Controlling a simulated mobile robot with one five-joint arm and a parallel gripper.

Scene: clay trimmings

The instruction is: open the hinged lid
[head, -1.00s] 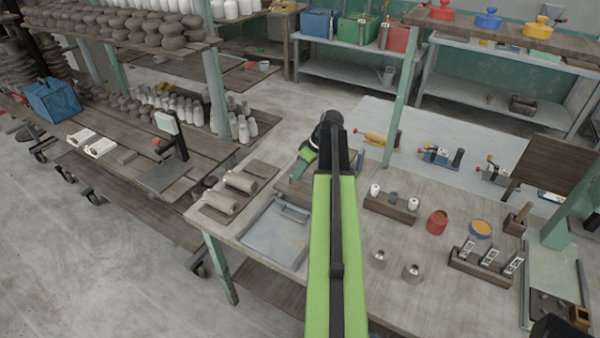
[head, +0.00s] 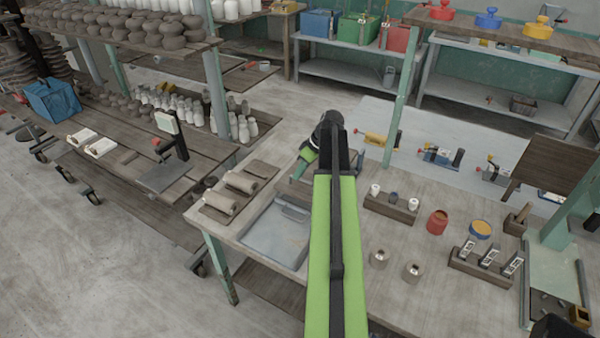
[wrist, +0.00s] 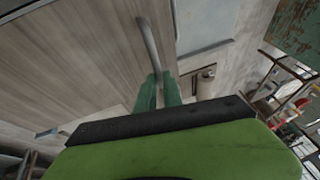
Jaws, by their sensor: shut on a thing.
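My gripper (wrist: 160,92) shows in the wrist view with its green fingers shut on a thin grey metal bar (wrist: 149,45), which looks like a handle. In the head view my gripper (head: 301,168) is at the far side of the workbench, and my own arm hides much of it. A grey-blue piece (head: 375,165) shows just right of my arm there, mostly hidden. I cannot tell whether it is part of the hinged lid, nor how far the lid is open.
Clay rolls (head: 240,182) lie on boards at the bench's left end. A wooden block with small pots (head: 391,203) and a red jar (head: 437,222) stand right of my arm. Two metal-topped pieces (head: 412,272) stand nearer. Bare bench lies between these.

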